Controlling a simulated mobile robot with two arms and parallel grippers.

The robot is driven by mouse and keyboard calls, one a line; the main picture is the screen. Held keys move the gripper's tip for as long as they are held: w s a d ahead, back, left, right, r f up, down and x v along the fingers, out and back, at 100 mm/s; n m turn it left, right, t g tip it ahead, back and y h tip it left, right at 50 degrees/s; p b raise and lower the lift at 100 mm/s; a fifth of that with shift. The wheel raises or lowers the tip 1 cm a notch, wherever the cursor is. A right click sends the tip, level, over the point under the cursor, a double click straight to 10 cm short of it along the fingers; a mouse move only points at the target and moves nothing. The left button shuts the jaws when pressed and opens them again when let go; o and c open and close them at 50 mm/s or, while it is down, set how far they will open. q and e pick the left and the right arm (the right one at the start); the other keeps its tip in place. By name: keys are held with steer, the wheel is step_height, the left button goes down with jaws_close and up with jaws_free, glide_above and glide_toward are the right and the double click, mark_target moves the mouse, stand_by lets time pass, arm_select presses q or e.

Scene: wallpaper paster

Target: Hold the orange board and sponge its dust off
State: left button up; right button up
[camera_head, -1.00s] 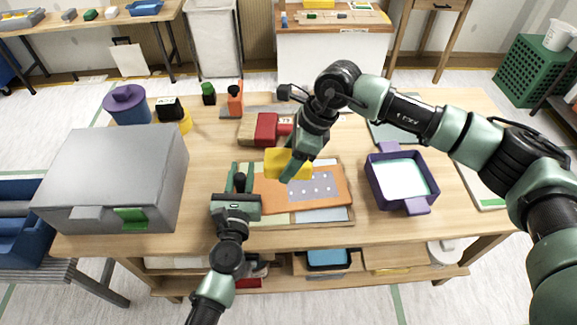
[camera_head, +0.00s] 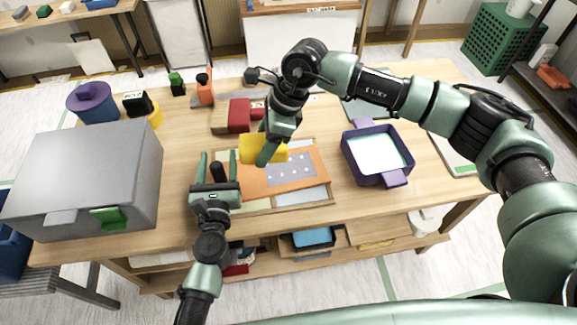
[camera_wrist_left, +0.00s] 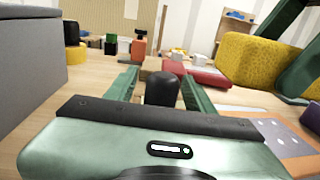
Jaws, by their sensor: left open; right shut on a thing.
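The orange board (camera_head: 243,184) lies flat on the table over a pale frame, with a grey dotted patch of dust (camera_head: 290,170) on its right part. My right gripper (camera_head: 268,148) is shut on the yellow sponge (camera_head: 250,146), held at the board's far edge; whether the sponge touches the board is unclear. In the left wrist view the sponge (camera_wrist_left: 262,68) is at the upper right. My left gripper (camera_head: 211,168) is open at the board's left edge. A dark upright knob (camera_head: 218,172) stands between its fingers, also seen in the left wrist view (camera_wrist_left: 161,89).
A grey box (camera_head: 85,175) with a green latch stands at the left. A purple tray (camera_head: 377,182) is right of the board. A red block (camera_head: 238,116), an orange bottle (camera_head: 204,88) and a purple-lidded pot (camera_head: 92,100) stand behind.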

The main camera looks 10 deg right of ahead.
arm_select(q)
steer(key=s, duration=0.8)
steer(key=s+a, duration=0.1)
steer(key=s, duration=0.2)
steer(key=shift+s+f, duration=0.1)
steer(key=shift+s, duration=0.3)
steer(key=shift+s, duration=0.1)
arm_select(e)
steer(key=shift+s+f, duration=0.1)
